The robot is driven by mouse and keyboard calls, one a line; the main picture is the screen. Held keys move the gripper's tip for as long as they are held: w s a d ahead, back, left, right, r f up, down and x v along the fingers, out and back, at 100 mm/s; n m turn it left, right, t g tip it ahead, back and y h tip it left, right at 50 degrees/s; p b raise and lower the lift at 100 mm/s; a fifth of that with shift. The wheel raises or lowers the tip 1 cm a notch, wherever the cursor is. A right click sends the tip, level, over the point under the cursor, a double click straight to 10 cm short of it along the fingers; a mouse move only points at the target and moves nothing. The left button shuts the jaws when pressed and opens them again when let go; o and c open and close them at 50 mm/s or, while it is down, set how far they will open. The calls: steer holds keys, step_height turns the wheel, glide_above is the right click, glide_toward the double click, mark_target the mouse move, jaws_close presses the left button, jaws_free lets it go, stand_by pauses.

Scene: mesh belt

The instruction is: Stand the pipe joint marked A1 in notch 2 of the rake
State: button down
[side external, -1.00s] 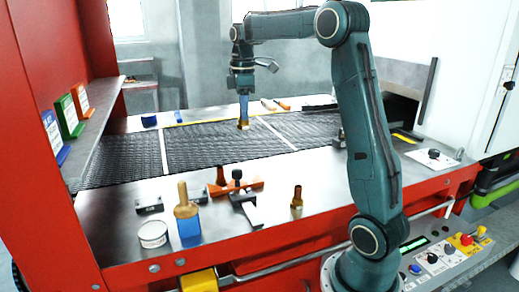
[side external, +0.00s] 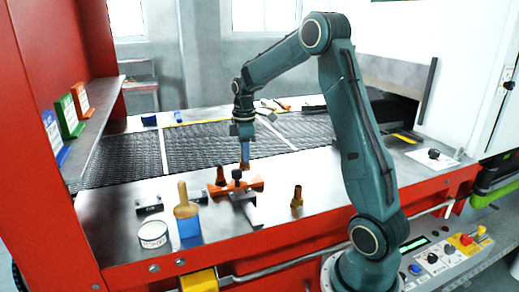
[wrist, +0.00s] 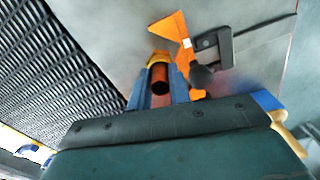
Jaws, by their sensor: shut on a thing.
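My gripper (side external: 245,154) is shut on a copper and brass pipe joint (side external: 245,166), held just behind the orange rake. In the wrist view the pipe joint (wrist: 160,78) sits between the blue fingers (wrist: 159,92). The orange rake (side external: 255,184) lies on the steel deck; part of it also shows in the wrist view (wrist: 172,28). Another brown pipe joint (side external: 220,175) stands at the rake's left part. A third joint (side external: 297,196) stands upright on the deck to the right. I cannot read any A1 mark or notch number. The held joint's lower end and its gap to the rake are unclear.
A black clamp (side external: 247,207) with a round knob crosses the rake's middle. A wooden-handled tool with a blue part (side external: 187,212), a white tin (side external: 153,234) and a dark block (side external: 149,209) stand to the left. The mesh belt (side external: 210,145) lies behind.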

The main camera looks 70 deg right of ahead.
mark_target(246, 165)
steer(key=shift+f, duration=2.15)
steer(key=shift+f, duration=0.15)
steer(key=c, duration=1.3)
jaws_free()
step_height(246, 165, up, 12)
steer(key=shift+r, duration=0.2)
